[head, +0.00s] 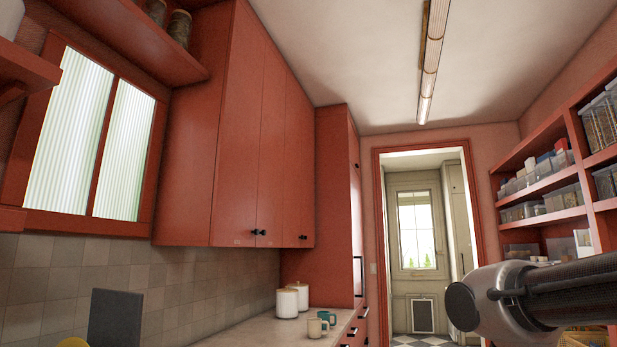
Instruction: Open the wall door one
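A red wall cabinet hangs on the left wall above the counter. It has three tall doors: the nearest (238,140), the middle one (271,140) and the far one (298,150). All three look shut. Two small black knobs (259,232) sit close together at the bottom, where the nearest and middle doors meet. Another black knob (303,237) is at the bottom of the far door. No label shows which door is number one. Part of my arm shows at the lower right, well apart from the cabinet. My gripper's fingers are not in view.
A pale counter (262,333) below holds white canisters (287,303) and mugs (318,328). A tall red cabinet (334,190) stands beyond. Open shelves (548,186) with containers line the right side. A doorway is at the back. The space before the wall doors looks clear.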

